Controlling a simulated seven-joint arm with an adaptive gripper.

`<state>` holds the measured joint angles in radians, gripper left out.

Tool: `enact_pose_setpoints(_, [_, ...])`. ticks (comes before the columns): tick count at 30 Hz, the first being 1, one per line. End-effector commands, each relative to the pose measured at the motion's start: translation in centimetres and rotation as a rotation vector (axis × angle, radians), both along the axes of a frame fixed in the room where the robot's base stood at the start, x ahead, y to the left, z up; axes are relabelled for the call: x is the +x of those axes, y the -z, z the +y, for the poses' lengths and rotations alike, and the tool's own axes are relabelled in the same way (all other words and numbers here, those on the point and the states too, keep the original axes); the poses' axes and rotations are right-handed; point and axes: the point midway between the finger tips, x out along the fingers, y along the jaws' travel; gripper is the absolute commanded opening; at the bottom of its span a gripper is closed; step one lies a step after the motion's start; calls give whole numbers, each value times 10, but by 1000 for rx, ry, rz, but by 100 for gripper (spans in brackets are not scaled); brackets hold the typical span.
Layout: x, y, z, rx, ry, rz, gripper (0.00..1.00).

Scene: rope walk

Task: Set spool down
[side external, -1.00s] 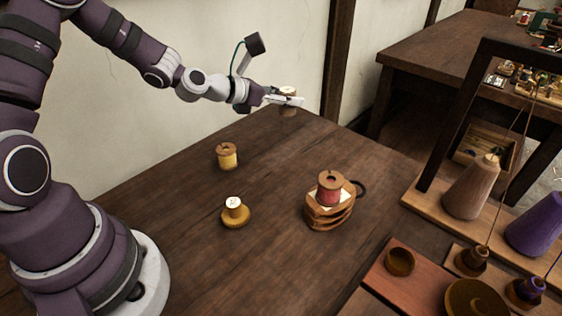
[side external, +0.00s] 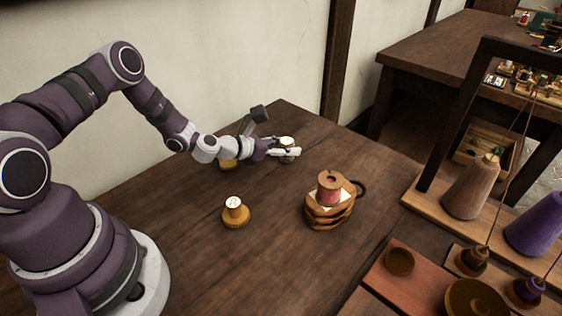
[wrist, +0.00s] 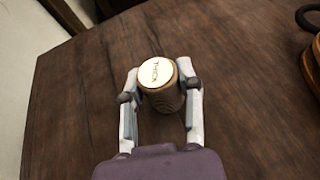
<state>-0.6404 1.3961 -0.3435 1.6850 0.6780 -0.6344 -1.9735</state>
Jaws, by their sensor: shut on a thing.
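My gripper (side external: 285,151) is shut on a spool (side external: 287,142) with a pale, labelled top and a brownish body. In the wrist view the spool (wrist: 158,74) stands upright between the two fingers (wrist: 160,94), its top marked with dark lettering. It is over the dark wooden table (side external: 180,212); I cannot tell whether its base touches the wood. A yellow spool (side external: 229,165) stands behind my gripper, partly hidden by it.
A red spool (side external: 329,190) sits on a stack of wooden pieces (side external: 328,217) right of my gripper, with a dark ring (side external: 358,188) beside it. A rack with cones (side external: 472,187) and a reddish board (side external: 398,288) lie at the right.

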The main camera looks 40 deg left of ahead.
Motion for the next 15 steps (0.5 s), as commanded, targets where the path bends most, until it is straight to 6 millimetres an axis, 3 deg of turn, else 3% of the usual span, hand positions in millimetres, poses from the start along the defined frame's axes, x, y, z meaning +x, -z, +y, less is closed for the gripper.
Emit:
enact_pose_setpoints(2, [0, 2, 0, -1, 0, 0, 0])
enact_pose_setpoints(3, [0, 3, 0, -1, 0, 0, 35])
enact_pose_setpoints(6, [0, 3, 0, -1, 0, 0, 48])
enact_pose_setpoints(9, [0, 3, 0, -1, 0, 0, 60])
enact_pose_setpoints(15, [0, 2, 0, -1, 0, 0, 60])
